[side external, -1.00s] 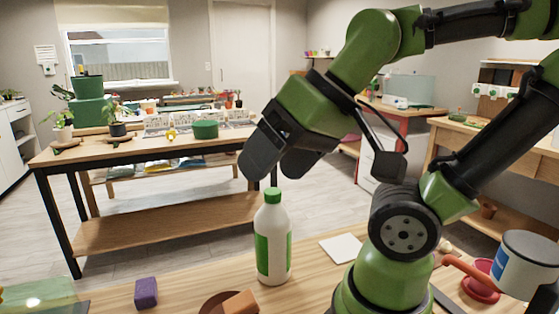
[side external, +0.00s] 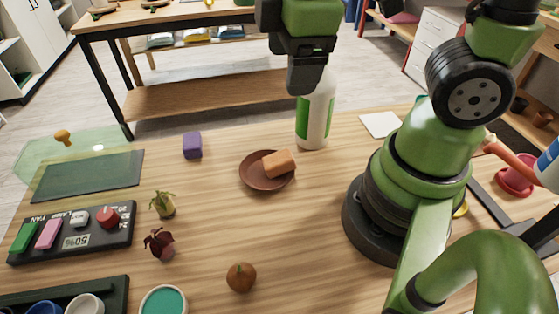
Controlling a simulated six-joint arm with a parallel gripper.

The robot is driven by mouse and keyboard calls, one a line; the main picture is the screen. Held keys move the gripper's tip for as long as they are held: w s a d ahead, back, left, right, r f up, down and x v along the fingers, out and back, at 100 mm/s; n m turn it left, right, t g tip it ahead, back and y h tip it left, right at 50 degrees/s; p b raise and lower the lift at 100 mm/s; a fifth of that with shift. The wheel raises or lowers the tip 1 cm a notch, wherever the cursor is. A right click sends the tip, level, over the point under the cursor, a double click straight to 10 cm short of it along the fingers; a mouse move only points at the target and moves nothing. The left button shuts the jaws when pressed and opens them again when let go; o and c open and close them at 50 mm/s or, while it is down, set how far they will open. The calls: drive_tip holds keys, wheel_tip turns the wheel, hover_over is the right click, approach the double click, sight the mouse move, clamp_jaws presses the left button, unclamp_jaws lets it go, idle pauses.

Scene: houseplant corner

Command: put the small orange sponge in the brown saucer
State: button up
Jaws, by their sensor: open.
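The small orange sponge (side external: 278,163) lies in the brown saucer (side external: 252,180), on its right side, with one end at the rim. The saucer rests on the wooden table. My gripper (side external: 304,88) points down above and beyond the saucer, apart from the sponge. It is open, with nothing seen in it; one finger largely hides the other. It covers the top of a white bottle with a green label (side external: 314,120).
A purple block (side external: 192,145) stands left of the saucer. Small plants (side external: 163,205), a brown round fruit-like object (side external: 241,277) and a switch panel (side external: 75,233) are nearer the camera. A white square (side external: 380,124) lies right of the bottle. Table around the saucer's front is clear.

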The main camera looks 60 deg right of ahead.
wheel_tip(320, 180, down, 5)
drive_tip(key=w+a+n+g+h, duration=0.1)
drive_tip(key=w+n+h, duration=0.1)
drive_tip(key=n, duration=0.5)
drive_tip(key=n+h, duration=0.2)
drive_tip(key=n, duration=0.9)
approach(277, 159)
drive_tip(key=shift+x, duration=4.75)
drive_tip(key=c, duration=0.7)
drive_tip(key=shift+r, duration=0.15)
drive_tip(key=shift+c, duration=0.2)
